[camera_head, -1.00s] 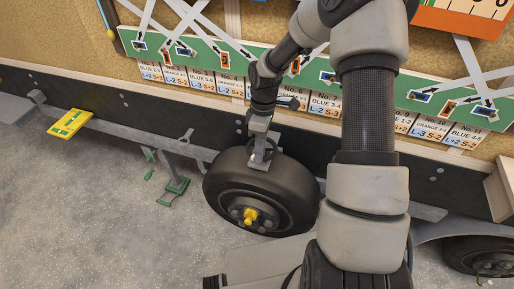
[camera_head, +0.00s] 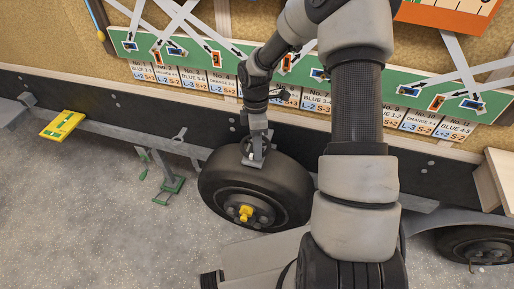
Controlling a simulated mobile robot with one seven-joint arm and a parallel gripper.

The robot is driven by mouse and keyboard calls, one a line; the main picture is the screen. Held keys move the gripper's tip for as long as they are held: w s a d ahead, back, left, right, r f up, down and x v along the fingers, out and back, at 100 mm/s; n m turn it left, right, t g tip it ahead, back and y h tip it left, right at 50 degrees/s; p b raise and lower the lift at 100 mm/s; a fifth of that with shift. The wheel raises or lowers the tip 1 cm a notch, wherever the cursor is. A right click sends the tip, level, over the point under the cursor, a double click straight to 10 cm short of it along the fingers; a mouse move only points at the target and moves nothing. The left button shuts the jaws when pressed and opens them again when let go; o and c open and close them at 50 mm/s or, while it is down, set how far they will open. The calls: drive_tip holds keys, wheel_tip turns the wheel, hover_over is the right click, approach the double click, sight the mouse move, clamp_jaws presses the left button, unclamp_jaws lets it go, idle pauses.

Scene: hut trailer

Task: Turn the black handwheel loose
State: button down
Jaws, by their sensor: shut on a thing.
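The black handwheel (camera_head: 246,150) is a small dark ring just above the trailer's large tyre, against the dark side rail. My gripper (camera_head: 254,160) comes down on it from above and is shut on it. The fingers cover part of the ring, and the ring is small in this view, so its exact angle is hard to tell.
The large black tyre (camera_head: 285,188) with a yellow hub piece (camera_head: 245,212) is right below my gripper. A yellow plate (camera_head: 62,125) and a green stand (camera_head: 170,187) are to the left. A second tyre (camera_head: 470,240) is at lower right. Grey floor at lower left is clear.

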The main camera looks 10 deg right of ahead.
drive_tip(key=c, duration=2)
unclamp_jaws()
drive_tip(key=shift+c, duration=0.2)
drive_tip(key=shift+r, duration=0.15)
drive_tip(key=w+r+p, duration=0.1)
drive_tip(key=w+r, duration=0.2)
drive_tip(key=r, duration=1.4)
drive_tip(key=shift+w+d, duration=0.2)
